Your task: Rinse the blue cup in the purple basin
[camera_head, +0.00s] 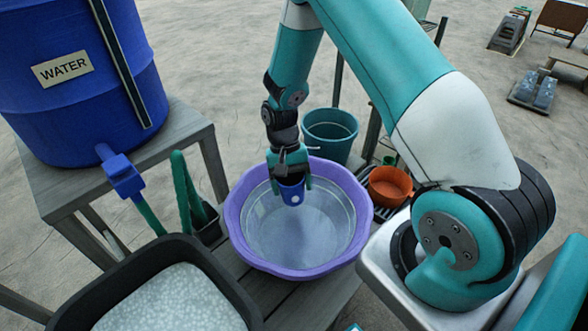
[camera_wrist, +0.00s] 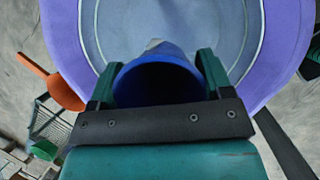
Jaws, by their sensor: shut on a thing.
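The blue cup (camera_head: 291,192) is in my gripper (camera_head: 291,180), which is shut on it above the far part of the purple basin (camera_head: 236,228). The basin has a wide purple rim and a pale grey-blue inside; whether the cup touches any water in it I cannot tell. In the wrist view the cup (camera_wrist: 158,72) shows its dark open mouth between the two green fingers of my gripper (camera_wrist: 160,85). The purple basin (camera_wrist: 285,45) fills the background there.
A blue water barrel (camera_head: 75,85) with a tap stands on a grey table at left. A black tray (camera_head: 235,285) with pale speckled contents is at front left. A teal bucket (camera_head: 331,130) and an orange bowl (camera_head: 389,185) stand beyond and right of the basin.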

